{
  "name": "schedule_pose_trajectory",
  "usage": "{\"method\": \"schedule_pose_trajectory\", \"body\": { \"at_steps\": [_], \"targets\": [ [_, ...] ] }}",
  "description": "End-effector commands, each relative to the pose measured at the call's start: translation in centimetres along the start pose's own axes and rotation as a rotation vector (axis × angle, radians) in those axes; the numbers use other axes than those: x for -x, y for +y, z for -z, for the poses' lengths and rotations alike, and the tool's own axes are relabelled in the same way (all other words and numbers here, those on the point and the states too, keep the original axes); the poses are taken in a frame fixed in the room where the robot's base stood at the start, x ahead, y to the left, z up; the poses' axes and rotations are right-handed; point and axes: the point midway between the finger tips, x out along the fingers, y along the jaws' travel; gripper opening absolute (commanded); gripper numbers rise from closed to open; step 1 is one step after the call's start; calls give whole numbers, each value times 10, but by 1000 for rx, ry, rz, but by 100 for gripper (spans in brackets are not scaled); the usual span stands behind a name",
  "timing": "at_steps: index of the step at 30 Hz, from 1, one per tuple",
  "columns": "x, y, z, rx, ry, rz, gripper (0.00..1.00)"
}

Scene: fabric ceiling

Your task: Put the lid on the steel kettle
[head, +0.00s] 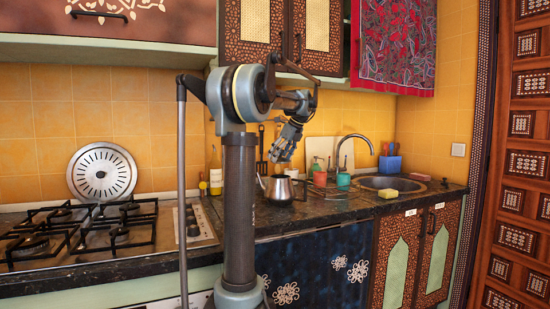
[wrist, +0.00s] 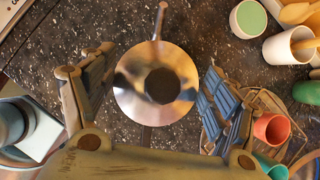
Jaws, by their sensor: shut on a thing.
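The steel kettle (head: 278,190) stands on the dark counter, right of the stove, in the head view. In the wrist view, a round shiny steel shape (wrist: 130,98) with a dark round centre lies between my fingers, and a handle or spout points to the top of the picture. My gripper (head: 284,153) is above the kettle, pointing down. Its two fingers also show in the wrist view (wrist: 158,82), on either side of the steel shape. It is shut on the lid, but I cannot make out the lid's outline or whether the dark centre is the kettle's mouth.
In the wrist view, a white cup with utensils (wrist: 280,48), a green-topped cup (wrist: 248,18) and a red cup (wrist: 271,129) stand on the right. The sink (head: 392,184) is right of the kettle, the stove (head: 80,235) left. Upper cabinets hang above my arm.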

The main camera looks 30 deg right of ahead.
Motion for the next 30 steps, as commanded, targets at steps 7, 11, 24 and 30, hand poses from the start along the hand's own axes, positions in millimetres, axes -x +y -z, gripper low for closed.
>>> {"method": "schedule_pose_trajectory", "body": {
  "at_steps": [7, 11, 24, 30],
  "targets": [
    [-10, 0, 5, 0, 0, 0, 58],
    [-19, 1, 9, 1, 0, -1, 58],
    [-45, 1, 24, 2, 0, -1, 58],
    [-49, 1, 26, 2, 0, -1, 57]
  ]
}}
